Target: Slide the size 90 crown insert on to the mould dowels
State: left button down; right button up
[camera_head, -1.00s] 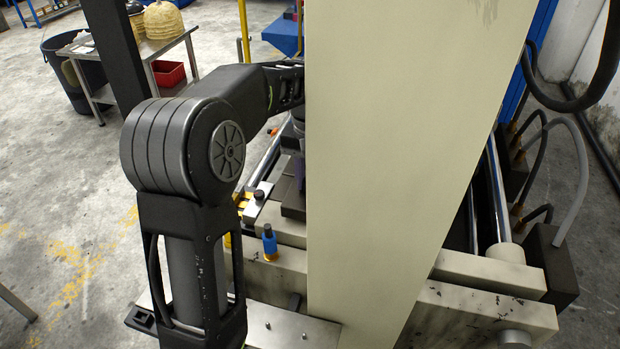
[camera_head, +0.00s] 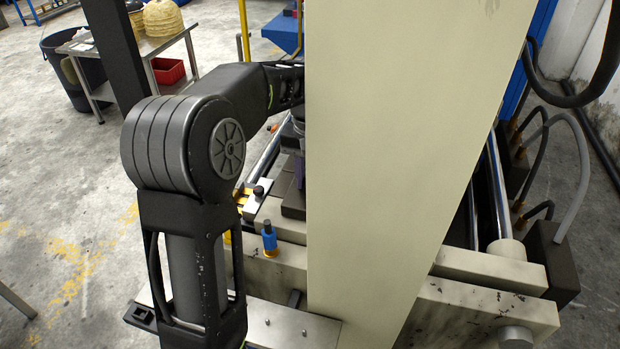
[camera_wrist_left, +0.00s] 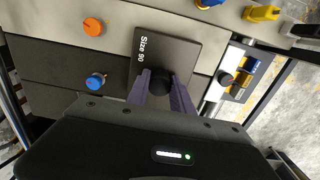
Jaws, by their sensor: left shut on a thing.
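The size 90 crown insert (camera_wrist_left: 178,55) shows in the left wrist view as a dark square plate with "Size 90" printed on its face. My left gripper (camera_wrist_left: 161,88) is shut on the round black knob of the insert, with a purple finger on each side. In the head view my left arm reaches in behind the large beige press panel, and only a bit of the gripper (camera_head: 299,170) shows at the panel's edge. I cannot make out the mould dowels, nor whether the insert touches anything. My right gripper is in neither view.
An orange knob (camera_wrist_left: 93,27) and a blue knob (camera_wrist_left: 96,81) stand left of the insert. The beige panel (camera_head: 400,150) blocks much of the head view. A blue-capped pin (camera_head: 269,240) stands on the press frame.

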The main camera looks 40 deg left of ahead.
pick_arm(q)
jog(key=shift+f, duration=0.1)
jog(key=c, duration=1)
grip_release()
jog(key=shift+c, duration=0.2)
notch_tip(320, 180, up, 8)
jog(key=shift+f, duration=0.1)
